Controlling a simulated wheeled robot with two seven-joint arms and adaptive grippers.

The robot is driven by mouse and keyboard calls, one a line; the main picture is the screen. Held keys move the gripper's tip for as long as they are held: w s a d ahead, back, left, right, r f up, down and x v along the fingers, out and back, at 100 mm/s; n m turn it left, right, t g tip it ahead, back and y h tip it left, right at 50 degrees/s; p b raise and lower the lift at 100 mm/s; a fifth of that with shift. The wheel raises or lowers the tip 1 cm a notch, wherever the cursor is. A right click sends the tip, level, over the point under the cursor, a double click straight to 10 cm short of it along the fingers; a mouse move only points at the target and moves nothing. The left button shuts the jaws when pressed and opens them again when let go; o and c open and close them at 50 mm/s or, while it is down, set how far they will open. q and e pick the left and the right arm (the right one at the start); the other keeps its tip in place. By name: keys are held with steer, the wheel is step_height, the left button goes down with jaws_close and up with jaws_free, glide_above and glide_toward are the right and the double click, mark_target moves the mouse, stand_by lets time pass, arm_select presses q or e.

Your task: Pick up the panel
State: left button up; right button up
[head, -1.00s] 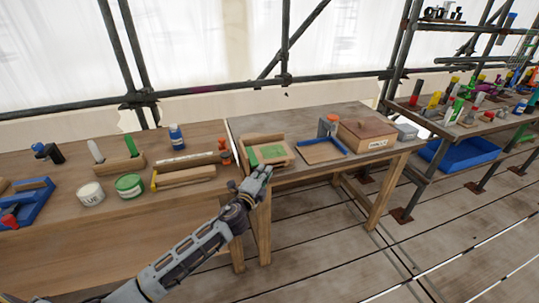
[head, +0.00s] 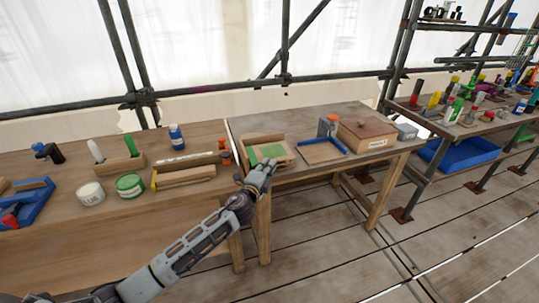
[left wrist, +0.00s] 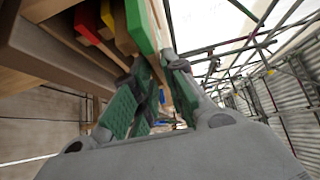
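The likely panel is a flat green piece with a pale wooden border (head: 271,153), lying at the left end of the right-hand bench. My left gripper (head: 262,172) is at the front edge of that bench, just in front of and below the panel. In the left wrist view, the two green-padded fingers (left wrist: 155,95) stand apart, so the gripper is open. A green-faced wooden edge (left wrist: 141,27) lies just past the fingertips. I cannot tell whether it touches them. My right gripper is in neither view.
A blue-edged tray (head: 322,151), a lidded wooden box (head: 367,132) and a grey container (head: 406,131) stand to the right on the same bench. Scaffold poles stand behind.

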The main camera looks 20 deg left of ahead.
mark_target(272, 158)
arm_select(q)
steer(key=shift+w, duration=0.1)
steer(key=shift+w, duration=2.4)
jaws_close()
steer(key=shift+r, duration=0.1)
